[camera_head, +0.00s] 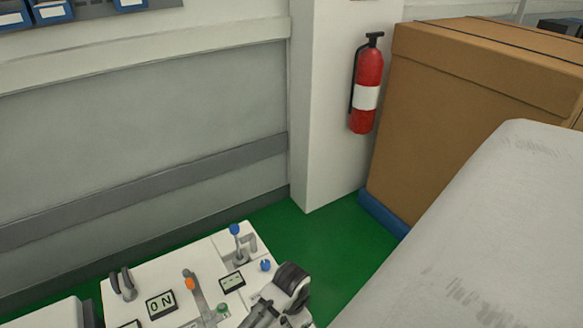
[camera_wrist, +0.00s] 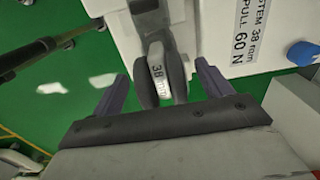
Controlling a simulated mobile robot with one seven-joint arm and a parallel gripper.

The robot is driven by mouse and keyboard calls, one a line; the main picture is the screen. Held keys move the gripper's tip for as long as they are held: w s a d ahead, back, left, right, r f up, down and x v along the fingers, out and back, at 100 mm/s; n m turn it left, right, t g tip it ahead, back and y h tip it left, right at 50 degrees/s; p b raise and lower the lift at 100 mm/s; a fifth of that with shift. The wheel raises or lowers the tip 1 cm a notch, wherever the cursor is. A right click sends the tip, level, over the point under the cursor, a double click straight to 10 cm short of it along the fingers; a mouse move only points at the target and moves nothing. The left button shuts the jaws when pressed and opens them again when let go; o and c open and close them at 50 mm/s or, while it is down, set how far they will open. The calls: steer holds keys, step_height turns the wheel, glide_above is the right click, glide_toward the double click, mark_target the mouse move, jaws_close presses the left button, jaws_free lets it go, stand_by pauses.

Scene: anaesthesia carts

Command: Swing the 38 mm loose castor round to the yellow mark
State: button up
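The 38 mm castor (camera_wrist: 158,68) shows in the wrist view as a pair of dark grey cheeks with a white "38 mm" label between them. It hangs at the edge of a white body that carries a "STEM 38 mm, PULL 60 N" label (camera_wrist: 247,35). My gripper (camera_wrist: 162,72) is open, with one finger on each side of the castor and a visible gap on both sides. I cannot make out a yellow mark on the castor or the white body. In the head view I cannot clearly tell the castor or my gripper apart.
A white panel (camera_head: 140,280) with levers, small displays and blue knobs (camera_head: 236,230) stands low in the head view. A red extinguisher (camera_head: 367,85) hangs on the wall beside a large carton (camera_head: 470,100). Green floor (camera_head: 320,245) is clear between. A dark bar (camera_wrist: 40,55) crosses the wrist view's left.

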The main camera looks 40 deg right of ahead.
step_height(320, 180, up, 14)
steer(key=p, duration=0.1)
stand_by(0.5)
steer(key=shift+f, duration=0.1)
stand_by(0.4)
